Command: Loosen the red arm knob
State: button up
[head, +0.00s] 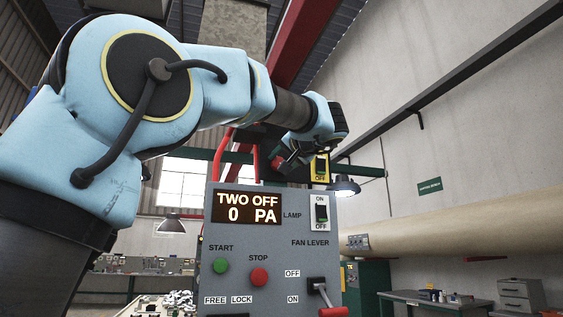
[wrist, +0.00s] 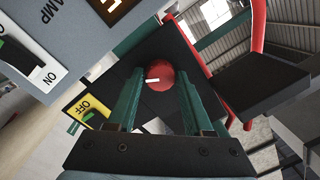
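The red knob (wrist: 159,76) is round with a small white mark and sits against a dark plate in the wrist view. My gripper (wrist: 159,78) has its two green fingers spread, one on each side of the knob, with a narrow gap showing between knob and fingers. I cannot tell how deep the fingertips reach around it. In the head view, a small red part that looks like the knob (head: 277,162) shows above the control box, beside my gripper (head: 287,160), which is partly hidden there.
The grey control box (head: 225,284) stands close in front, its display reading "TWO OFF 0 PA". It carries a lamp switch (head: 321,211), green start button (head: 221,265), red stop button (head: 259,277) and fan lever (head: 328,299). Red tubes (wrist: 257,45) pass near my gripper at right in the wrist view.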

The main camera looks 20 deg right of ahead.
grip_shut()
jog(key=shift+f+n+b, duration=0.15)
jog(key=shift+n+b, duration=0.15)
jog(key=shift+b, duration=0.35)
jog(key=n+b, duration=0.3)
jog(key=n, duration=0.2)
jog(key=n+b, duration=0.3)
jog(key=n, duration=0.2)
jog(key=n+g+h+b, duration=0.1)
jog(key=n+b, duration=0.2)
jog(key=n, duration=0.2)
jog(key=shift+r+n, duration=0.25)
jog(key=shift+n, duration=0.05)
dwell(0.3)
